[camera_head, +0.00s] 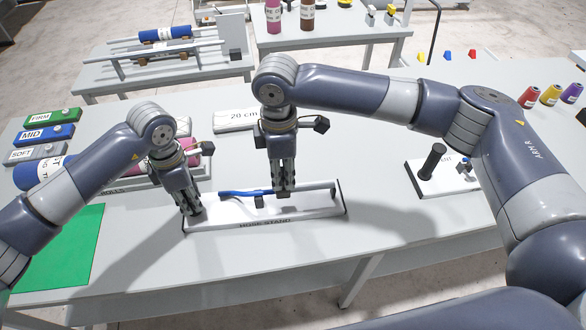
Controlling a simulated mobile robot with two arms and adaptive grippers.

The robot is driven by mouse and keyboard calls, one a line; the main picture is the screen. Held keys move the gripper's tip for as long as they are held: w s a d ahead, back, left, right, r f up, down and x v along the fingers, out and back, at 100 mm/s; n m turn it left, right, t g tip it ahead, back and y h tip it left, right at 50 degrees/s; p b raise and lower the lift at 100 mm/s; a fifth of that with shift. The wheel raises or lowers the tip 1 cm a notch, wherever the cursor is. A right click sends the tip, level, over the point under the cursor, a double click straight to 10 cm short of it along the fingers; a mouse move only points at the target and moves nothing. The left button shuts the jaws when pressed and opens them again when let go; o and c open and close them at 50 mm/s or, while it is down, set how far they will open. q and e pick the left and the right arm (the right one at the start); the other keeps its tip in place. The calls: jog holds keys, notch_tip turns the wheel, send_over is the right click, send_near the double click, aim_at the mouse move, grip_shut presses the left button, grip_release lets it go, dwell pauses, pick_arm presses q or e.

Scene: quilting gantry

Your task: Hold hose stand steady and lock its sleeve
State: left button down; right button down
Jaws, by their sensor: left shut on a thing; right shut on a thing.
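The hose stand (237,213) is a long white base with a "HOSE STAND" label on its front edge, lying on the grey table. A blue hose (235,192) runs along its top toward a light tube (315,189) at the right. A small dark block (259,202) sits under the hose. My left gripper (192,210) points down and is shut on the stand's left end. My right gripper (284,190) points down and is shut where hose and tube meet, apparently on the sleeve. The fingers hide most of the sleeve, so its lock state cannot be told.
A green mat (62,250) lies at the left, with FIRM (52,117), MID (45,133) and SOFT (38,152) blocks behind it. A white board with a black post (432,160) stands at the right, near several thread spools (551,94).

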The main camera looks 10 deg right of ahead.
pick_arm(q)
jog(key=shift+s+d+f, duration=0.15)
jog(key=shift+s+f, duration=0.05)
jog(key=shift+f, duration=0.1)
pick_arm(e)
jog(key=shift+a, duration=0.3)
jog(key=c, duration=1.5)
grip_release()
jog(key=o, duration=0.3)
jog(key=shift+a+f, duration=0.1)
pick_arm(q)
jog(key=shift+a, duration=0.2)
pick_arm(e)
jog(key=shift+r, duration=0.45)
notch_tip(320, 180, up, 11)
jog(key=shift+s+r, duration=0.15)
